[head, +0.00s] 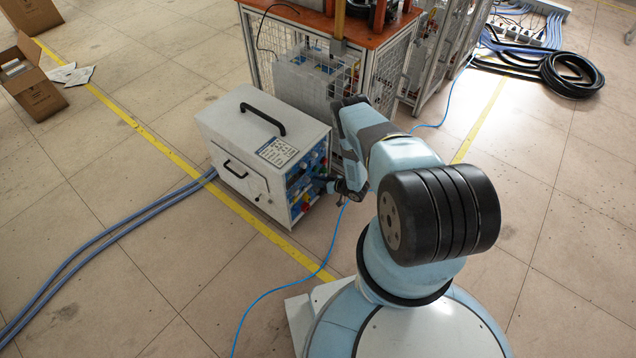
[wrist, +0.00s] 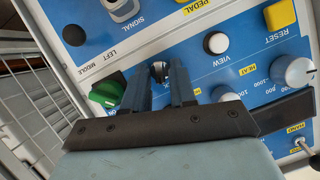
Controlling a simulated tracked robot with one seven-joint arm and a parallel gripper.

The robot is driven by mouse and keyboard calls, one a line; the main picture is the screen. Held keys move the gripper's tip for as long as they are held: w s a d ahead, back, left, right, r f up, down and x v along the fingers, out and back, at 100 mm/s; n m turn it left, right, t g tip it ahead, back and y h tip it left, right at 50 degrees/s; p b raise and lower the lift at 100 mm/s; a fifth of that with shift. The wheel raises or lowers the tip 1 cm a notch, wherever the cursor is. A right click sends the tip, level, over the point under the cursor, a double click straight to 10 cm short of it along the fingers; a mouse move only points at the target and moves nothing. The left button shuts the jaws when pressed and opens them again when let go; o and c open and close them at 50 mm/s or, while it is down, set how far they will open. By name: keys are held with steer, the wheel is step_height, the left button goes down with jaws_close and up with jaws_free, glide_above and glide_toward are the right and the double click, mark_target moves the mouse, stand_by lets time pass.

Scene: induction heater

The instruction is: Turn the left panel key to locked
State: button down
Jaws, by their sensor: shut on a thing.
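The heater's blue control panel (wrist: 190,45) appears tilted and upside down in the wrist view. My gripper (wrist: 162,80) has its two dark fingers closed around a small dark and metallic key (wrist: 159,70) on the panel. The fingers hide much of the key, so I cannot read its angle or its label. In the head view the panel (head: 305,182) is on the right side of the white heater box (head: 262,140), and my gripper (head: 326,184) reaches it from the right.
A green knob (wrist: 107,90) sits close left of my fingers. A white button (wrist: 216,43), a yellow reset button (wrist: 280,15) and grey knobs are nearby. A caged orange-topped bench (head: 335,38) stands behind the box. A blue cable (head: 262,300) crosses the floor.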

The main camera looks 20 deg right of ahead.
steer(key=shift+s+f+m+y, duration=0.15)
steer(key=shift+m+y, duration=0.35)
steer(key=shift+m, duration=0.4)
steer(key=c, duration=0.9)
jaws_free()
steer(key=shift+d, duration=0.1)
steer(key=shift+d, duration=0.1)
steer(key=v, duration=1.3)
steer(key=shift+d, duration=0.35)
